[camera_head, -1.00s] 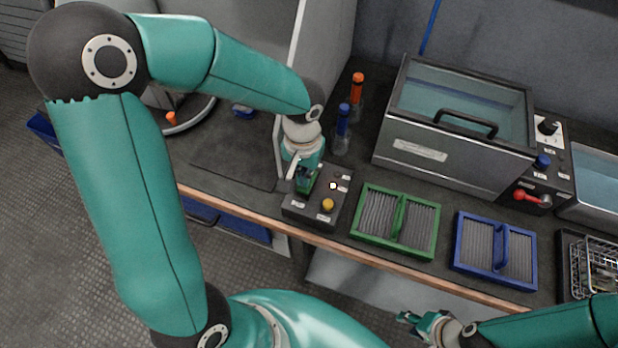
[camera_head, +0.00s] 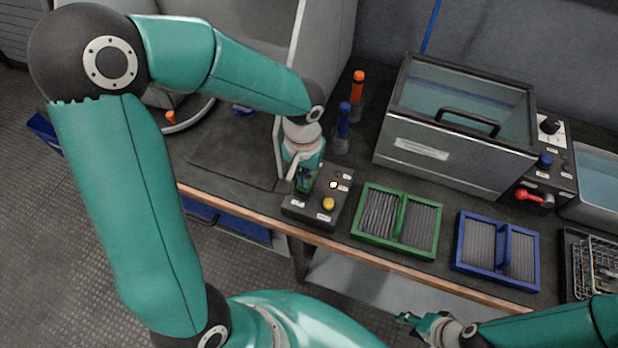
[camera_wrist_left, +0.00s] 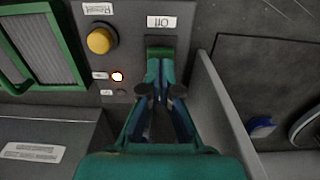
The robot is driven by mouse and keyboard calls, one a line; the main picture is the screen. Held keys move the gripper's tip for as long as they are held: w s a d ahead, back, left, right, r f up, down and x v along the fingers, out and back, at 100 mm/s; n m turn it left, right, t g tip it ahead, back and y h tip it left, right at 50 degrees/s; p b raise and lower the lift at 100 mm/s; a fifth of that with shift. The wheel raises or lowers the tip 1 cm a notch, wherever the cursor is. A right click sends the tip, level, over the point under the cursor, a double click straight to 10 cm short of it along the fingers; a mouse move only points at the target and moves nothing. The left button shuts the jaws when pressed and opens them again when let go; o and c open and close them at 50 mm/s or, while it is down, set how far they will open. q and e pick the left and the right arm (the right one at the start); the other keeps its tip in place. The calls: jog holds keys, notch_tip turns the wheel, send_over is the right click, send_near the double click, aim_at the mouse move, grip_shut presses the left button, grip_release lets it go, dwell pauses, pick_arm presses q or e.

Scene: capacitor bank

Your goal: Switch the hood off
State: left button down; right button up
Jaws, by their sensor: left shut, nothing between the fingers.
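The hood's dark control box (camera_head: 311,211) stands at the front edge of the bench, with a yellow button (camera_head: 328,204) and a small glowing white lamp (camera_head: 333,185). My left gripper (camera_head: 305,187) is over the left part of the box, pointing down, its fingers shut and empty. In the left wrist view the fingertips (camera_wrist_left: 161,66) are at a dark switch (camera_wrist_left: 160,43) beside the label "Off" (camera_wrist_left: 162,22). The fingers hide most of the switch, so its position and any contact cannot be told. My right gripper (camera_head: 421,323) is low at the front, away from the box.
Behind the box stand a blue-capped bottle (camera_head: 343,122) and an orange-capped bottle (camera_head: 357,88). A green-framed rack (camera_head: 367,205) and a blue-framed rack (camera_head: 497,249) lie to the right, before a glass-lidded tank (camera_head: 445,155). A pale hood panel (camera_wrist_left: 222,115) is close beside the left gripper.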

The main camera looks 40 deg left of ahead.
pick_arm(q)
jog(key=shift+f+b, duration=0.65)
jog(key=shift+f, duration=0.1)
pick_arm(e)
jog(key=shift+f, duration=0.75)
pick_arm(q)
jog(key=shift+r+p, duration=2.6)
jog(key=shift+r, duration=1)
pick_arm(e)
jog(key=shift+r, duration=2.6)
pick_arm(q)
jog(key=shift+f, duration=0.1)
